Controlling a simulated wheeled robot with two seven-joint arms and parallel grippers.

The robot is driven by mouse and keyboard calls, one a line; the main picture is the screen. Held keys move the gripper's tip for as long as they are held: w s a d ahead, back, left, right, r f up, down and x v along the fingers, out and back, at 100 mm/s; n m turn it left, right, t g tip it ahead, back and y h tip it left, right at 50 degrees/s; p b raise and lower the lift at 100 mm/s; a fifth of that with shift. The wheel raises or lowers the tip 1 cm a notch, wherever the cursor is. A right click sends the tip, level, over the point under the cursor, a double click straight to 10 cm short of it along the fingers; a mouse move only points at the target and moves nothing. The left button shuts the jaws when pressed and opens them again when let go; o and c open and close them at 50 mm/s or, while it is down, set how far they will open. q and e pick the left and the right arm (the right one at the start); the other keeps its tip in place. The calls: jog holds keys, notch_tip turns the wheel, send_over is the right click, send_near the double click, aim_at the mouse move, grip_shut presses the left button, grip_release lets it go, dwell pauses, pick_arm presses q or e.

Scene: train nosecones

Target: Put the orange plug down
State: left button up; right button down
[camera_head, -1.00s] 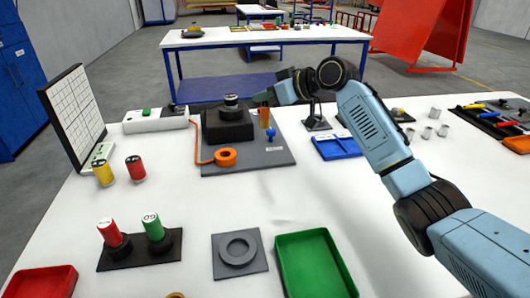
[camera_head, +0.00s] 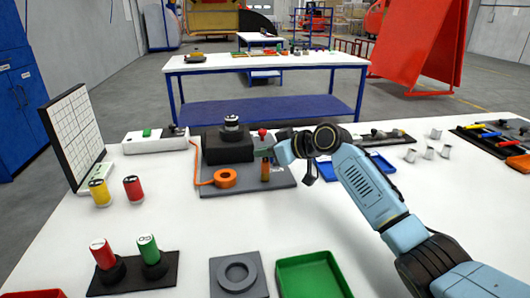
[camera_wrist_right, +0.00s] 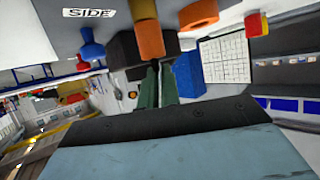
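The orange plug (camera_head: 265,171) is upright over the right part of the grey plate (camera_head: 245,183), to the right of the orange ring. My right gripper (camera_head: 264,153) is at the plug's upper end, with its dark green fingers close together. In the right wrist view, which is upside down, the fingers (camera_wrist_right: 157,72) meet the end of the orange plug (camera_wrist_right: 150,38). I cannot tell whether the plug's lower end touches the plate. My left gripper is in no view.
A blue knob (camera_wrist_right: 92,51) is beside the plug in the wrist view. A blue tray (camera_head: 376,164) lies to the right.

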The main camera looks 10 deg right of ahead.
jog(key=shift+f, duration=0.15)
jog(key=c, duration=1.6)
grip_release()
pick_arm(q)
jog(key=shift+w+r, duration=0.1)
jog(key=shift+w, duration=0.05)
